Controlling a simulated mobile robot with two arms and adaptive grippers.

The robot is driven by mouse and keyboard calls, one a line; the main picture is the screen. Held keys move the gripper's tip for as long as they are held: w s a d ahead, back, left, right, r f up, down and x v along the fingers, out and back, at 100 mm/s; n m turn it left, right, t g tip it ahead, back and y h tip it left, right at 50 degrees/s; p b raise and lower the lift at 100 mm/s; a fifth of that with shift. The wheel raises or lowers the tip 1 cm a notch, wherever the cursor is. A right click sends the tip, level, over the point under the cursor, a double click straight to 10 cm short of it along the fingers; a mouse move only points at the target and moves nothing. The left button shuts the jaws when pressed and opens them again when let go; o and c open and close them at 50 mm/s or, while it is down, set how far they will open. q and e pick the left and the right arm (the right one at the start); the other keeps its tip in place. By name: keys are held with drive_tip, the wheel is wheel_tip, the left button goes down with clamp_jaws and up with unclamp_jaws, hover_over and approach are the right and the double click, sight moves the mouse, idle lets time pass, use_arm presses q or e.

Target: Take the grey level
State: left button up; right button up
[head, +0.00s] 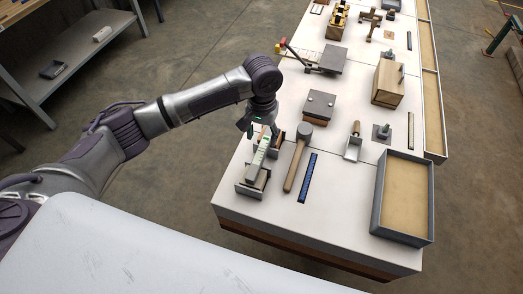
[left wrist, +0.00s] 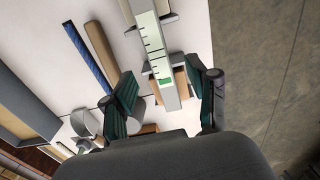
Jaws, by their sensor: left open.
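The grey level (head: 257,164) rests on a stand with grey end plates (head: 250,191) at the near left corner of the white table. It is a long bar with a pale marked strip and a small green patch, clear in the left wrist view (left wrist: 173,93). My left gripper (head: 260,131) is above the far end of the level, pointing down. In the left wrist view its two dark green fingers (left wrist: 166,92) are apart, one on each side of the bar. I cannot tell whether they touch it. My right gripper is not in view.
A mallet (head: 297,158) and a blue ruler (head: 308,178) lie just right of the level. Farther right are a scoop (head: 353,147) and a grey-rimmed tray (head: 376,205). A block with a grey top (head: 319,106) stands beyond. The table's near edge is close to the stand.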

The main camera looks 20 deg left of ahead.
sight(262, 149)
use_arm(q)
drive_tip(key=shift+s+d+f+p, duration=0.1)
drive_tip(key=shift+s+f+p, duration=0.1)
drive_tip(key=shift+f, duration=0.85)
drive_tip(key=shift+s+a+f+p, duration=0.1)
drive_tip(key=shift+f+p, duration=0.05)
drive_tip(key=shift+f, duration=0.95)
drive_tip(key=shift+s+d+f+p, duration=0.1)
drive_tip(key=shift+f+p, duration=0.1)
drive_tip(key=shift+f, duration=0.85)
clamp_jaws()
